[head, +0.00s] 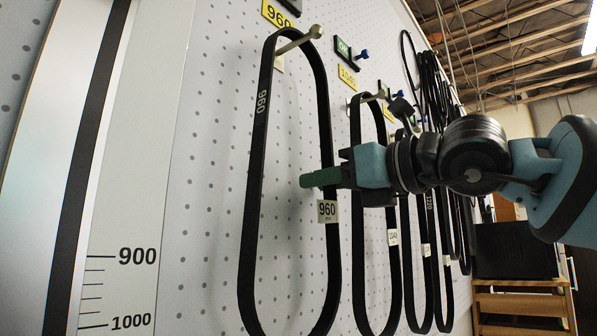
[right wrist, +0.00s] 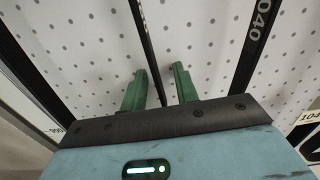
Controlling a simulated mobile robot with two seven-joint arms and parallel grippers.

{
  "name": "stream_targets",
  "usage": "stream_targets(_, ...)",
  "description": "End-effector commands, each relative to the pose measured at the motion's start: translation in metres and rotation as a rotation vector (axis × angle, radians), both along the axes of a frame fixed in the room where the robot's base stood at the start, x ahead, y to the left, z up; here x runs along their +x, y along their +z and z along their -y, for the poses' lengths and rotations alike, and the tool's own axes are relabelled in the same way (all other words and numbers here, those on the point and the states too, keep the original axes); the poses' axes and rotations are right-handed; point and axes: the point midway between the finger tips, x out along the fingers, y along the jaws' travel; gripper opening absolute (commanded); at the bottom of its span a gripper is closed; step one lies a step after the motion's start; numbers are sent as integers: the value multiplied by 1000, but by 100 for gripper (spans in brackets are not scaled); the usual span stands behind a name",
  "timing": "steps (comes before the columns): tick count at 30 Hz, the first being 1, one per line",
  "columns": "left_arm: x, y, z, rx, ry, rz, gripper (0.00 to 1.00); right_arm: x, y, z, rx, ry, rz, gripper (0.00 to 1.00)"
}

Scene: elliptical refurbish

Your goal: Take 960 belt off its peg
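The 960 belt (head: 264,100) is a long black loop hanging from a pale peg (head: 300,40) on the pegboard. It carries a white 960 tag (head: 327,211) on its right strand. My right gripper (head: 318,178) reaches in from the right at that strand, just above the tag. In the right wrist view its green fingers (right wrist: 159,72) are apart, with the belt's right strand (right wrist: 146,40) running between them. Whether either finger touches the strand I cannot tell. My left gripper is in neither view.
The 1040 belt (head: 358,230) hangs close to the right, with more belts (head: 408,260) beyond it. A ruler panel (head: 125,200) marked 900 and 1000 stands at the left. A wooden shelf (head: 520,303) is at the far right.

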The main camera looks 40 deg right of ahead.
Motion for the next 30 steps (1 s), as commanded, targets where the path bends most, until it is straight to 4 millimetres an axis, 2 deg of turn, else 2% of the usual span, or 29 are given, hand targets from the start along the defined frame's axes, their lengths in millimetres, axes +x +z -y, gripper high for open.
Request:
stream_targets(2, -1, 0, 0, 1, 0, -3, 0, 0, 0, 0, 0, 0, 0, 29)
stream_targets(9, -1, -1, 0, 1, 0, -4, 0, 0, 0, 0, 1, 0, 0, 0)
stream_targets(23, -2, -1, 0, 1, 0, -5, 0, -1, 3, 0, 2, 0, 2, 0)
stream_targets(26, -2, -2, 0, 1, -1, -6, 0, -4, 8, 0, 1, 0, 2, 0)
stream_targets(30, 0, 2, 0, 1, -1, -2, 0, -4, 25, 0, 1, -1, 2, 0)
